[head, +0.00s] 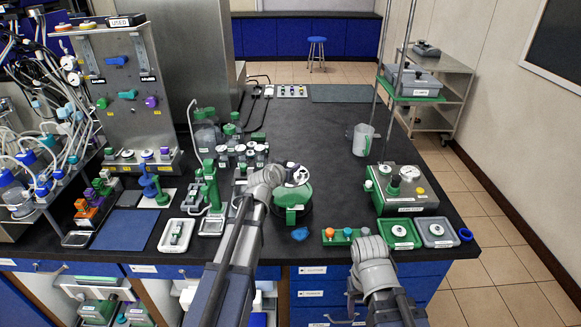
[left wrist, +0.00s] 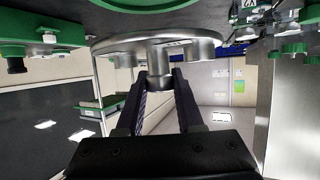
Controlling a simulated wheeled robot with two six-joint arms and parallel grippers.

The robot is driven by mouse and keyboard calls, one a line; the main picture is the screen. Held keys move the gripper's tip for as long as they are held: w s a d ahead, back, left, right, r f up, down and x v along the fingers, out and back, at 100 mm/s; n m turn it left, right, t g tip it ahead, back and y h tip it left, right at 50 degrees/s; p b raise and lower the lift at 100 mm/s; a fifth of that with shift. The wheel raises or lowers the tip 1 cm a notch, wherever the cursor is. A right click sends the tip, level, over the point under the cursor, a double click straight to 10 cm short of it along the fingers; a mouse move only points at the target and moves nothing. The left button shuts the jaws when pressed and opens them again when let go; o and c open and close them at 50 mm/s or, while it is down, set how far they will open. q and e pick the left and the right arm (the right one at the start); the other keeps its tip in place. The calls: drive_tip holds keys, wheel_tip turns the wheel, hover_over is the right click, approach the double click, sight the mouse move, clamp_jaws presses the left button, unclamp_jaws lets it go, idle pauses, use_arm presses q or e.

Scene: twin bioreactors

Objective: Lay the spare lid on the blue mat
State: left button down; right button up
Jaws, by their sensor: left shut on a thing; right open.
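My left gripper (head: 276,178) is at the middle of the bench, shut on a metal lid. The lid (head: 297,174) is a round pale disc with dark openings in the head view. In the left wrist view the lid (left wrist: 158,42) shows as a steel disc with short ports, and the jaws (left wrist: 160,85) close on its central stub. It appears just above or behind a green-topped vessel (head: 292,197); I cannot tell if they touch. The blue mat (head: 125,228) lies flat and bare at the bench's front left. My right gripper (head: 370,248) is open near the front edge.
A clear jug (head: 362,140) stands behind.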

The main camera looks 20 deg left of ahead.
sight(291, 164)
use_arm(q)
drive_tip(key=shift+r+p, duration=1)
drive_tip(key=shift+r, duration=0.55)
use_arm(e)
wheel_tip(291, 164, up, 3)
